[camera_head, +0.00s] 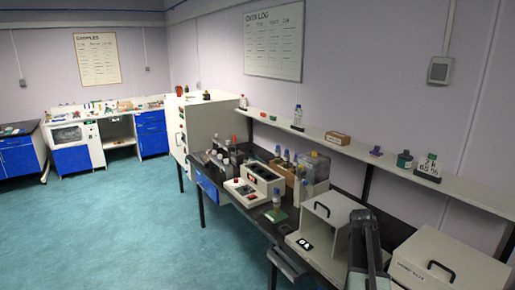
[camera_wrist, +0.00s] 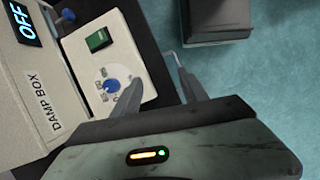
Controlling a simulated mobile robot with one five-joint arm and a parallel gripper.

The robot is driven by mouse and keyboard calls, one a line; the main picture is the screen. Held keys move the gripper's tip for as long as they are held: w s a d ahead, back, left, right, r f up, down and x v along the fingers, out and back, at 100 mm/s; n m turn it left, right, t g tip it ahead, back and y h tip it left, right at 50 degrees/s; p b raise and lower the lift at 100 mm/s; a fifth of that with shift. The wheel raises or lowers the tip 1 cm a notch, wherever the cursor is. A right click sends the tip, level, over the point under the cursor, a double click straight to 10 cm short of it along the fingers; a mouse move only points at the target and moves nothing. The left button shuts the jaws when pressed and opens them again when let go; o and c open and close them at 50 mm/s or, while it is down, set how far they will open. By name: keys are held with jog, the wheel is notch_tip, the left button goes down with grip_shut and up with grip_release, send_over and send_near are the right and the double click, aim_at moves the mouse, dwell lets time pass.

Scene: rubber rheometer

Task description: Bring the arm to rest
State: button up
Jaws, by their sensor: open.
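In the wrist view my gripper (camera_wrist: 157,80) is open, with its two fingers apart and nothing between them. One finger overlaps the control panel of the box labelled DAMP BOX (camera_wrist: 35,105), beside its blue dial (camera_wrist: 110,85). I cannot tell whether it touches the panel.
The box display (camera_wrist: 38,20) reads OFF, and a green switch (camera_wrist: 98,39) sits above the dial. Handled boxes (camera_head: 330,217) (camera_head: 445,262) crowd the bench near my arm. A wall shelf (camera_head: 345,147) holds bottles. The teal floor (camera_head: 120,220) at left is clear.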

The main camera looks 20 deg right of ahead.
jog(key=w+a+f+t, duration=0.1)
jog(key=w+a+t, duration=0.1)
jog(key=a, duration=1.7)
jog(key=w+a+m+t, duration=0.1)
jog(key=w+a, duration=0.3)
jog(key=a, duration=1.6)
jog(key=shift+f+t, duration=0.35)
jog(key=shift+t, duration=0.35)
